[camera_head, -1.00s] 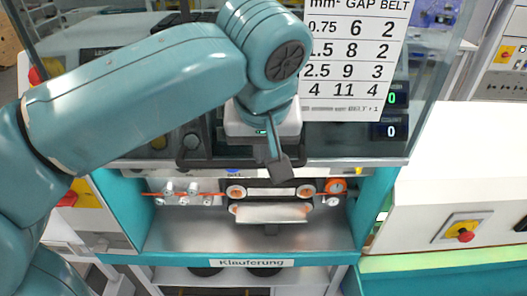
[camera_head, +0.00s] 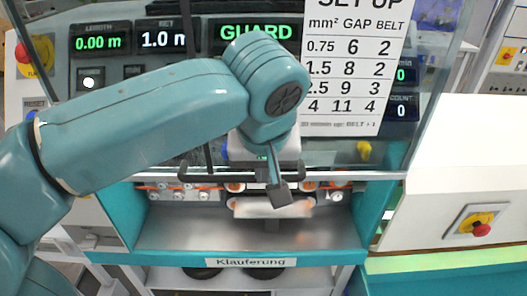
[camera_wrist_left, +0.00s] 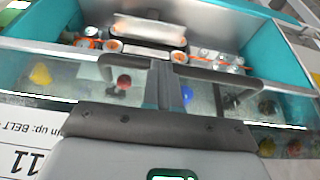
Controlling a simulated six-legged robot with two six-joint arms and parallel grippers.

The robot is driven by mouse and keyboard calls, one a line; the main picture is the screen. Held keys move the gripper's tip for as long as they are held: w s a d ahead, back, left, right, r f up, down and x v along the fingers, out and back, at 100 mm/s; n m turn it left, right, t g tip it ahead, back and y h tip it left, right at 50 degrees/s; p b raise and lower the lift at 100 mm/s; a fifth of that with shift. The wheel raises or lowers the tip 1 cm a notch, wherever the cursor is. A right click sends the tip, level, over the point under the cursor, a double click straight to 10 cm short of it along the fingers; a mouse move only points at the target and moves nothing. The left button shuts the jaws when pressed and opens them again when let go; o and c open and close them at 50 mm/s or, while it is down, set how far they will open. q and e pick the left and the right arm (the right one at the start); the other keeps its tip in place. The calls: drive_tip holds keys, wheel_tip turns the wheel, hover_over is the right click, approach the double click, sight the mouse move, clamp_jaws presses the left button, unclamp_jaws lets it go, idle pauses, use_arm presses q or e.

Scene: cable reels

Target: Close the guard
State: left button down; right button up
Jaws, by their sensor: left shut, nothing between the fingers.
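The guard is a clear panel (camera_head: 345,155) with a pale lower edge and a dark bar handle (camera_head: 215,178). It is partly lowered, with an open gap between its edge and the metal tray (camera_head: 190,235). My left gripper (camera_head: 279,193) is shut and empty at the handle, its fingers pointing down. In the left wrist view the fingers (camera_wrist_left: 173,85) cross the handle bar (camera_wrist_left: 215,75); I cannot tell whether they touch it. The display (camera_head: 255,32) reads GUARD in green. My right gripper is not in view.
Rollers (camera_head: 235,187) and an orange cable (camera_head: 165,186) lie behind the gap. A set-up card (camera_head: 345,70) with numbers is on the guard. A red emergency button (camera_head: 481,230) sits on the right-hand cabinet. My left arm covers part of the panel.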

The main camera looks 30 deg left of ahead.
use_arm(q)
wheel_tip(320, 180, down, 30)
drive_tip(key=b, duration=2.1)
drive_tip(key=shift+b, duration=0.3)
